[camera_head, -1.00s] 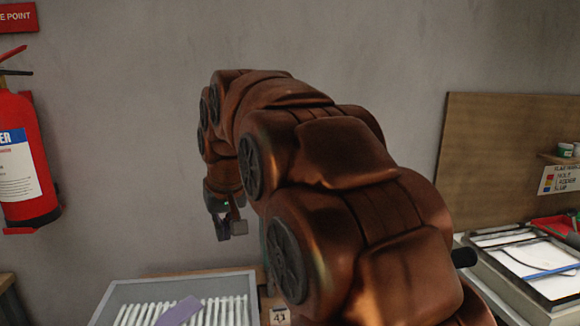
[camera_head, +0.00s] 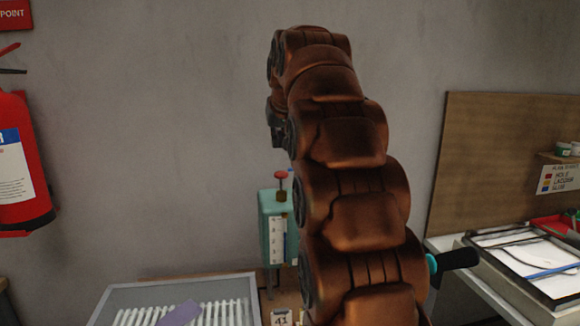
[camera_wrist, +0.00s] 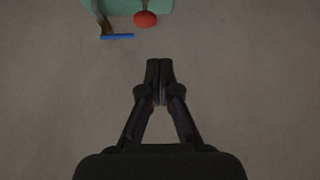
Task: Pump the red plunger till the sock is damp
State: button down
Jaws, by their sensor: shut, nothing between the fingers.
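The red plunger (camera_head: 281,175) stands upright on top of a teal box-shaped pump (camera_head: 266,202) with a white scale on its front. In the wrist view the plunger's red knob (camera_wrist: 145,19) shows at the top edge, beyond the fingertips and apart from them. My gripper (camera_wrist: 160,65) is shut and empty. In the head view it is mostly hidden by my arm, which rises to the right of the pump. A flat lilac piece (camera_head: 179,313), perhaps the sock, lies on a white-slatted tray (camera_head: 118,294); whether it is damp cannot be told.
A blue bar (camera_wrist: 117,36) sits beside the knob in the wrist view. A black handle with a teal collar (camera_head: 455,260) sticks out right of my arm. A fire extinguisher (camera_head: 20,165) hangs at left. A frame (camera_head: 530,270) with papers lies at right.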

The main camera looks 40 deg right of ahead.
jog(key=shift+w+d+r+h, duration=0.15)
jog(key=shift+d+r, duration=0.3)
jog(key=shift+d, duration=0.25)
jog(key=shift+s+d+r+h, duration=0.15)
jog(key=shift+d+r, duration=0.25)
jog(key=shift+d, duration=0.25)
jog(key=shift+w, duration=0.1)
jog(key=p, duration=0.2)
send_over(283, 177)
jog(key=f, duration=0.7)
jog(key=shift+w+d+f, duration=0.1)
jog(key=shift+w+f, duration=0.1)
jog(key=shift+w, duration=0.05)
jog(key=shift+s+f, duration=0.15)
jog(key=shift+f, duration=0.3)
jog(key=shift+f+p, duration=0.45)
jog(key=shift+f, duration=0.95)
jog(key=shift+f+b, duration=1.05)
jog(key=shift+f, duration=0.9)
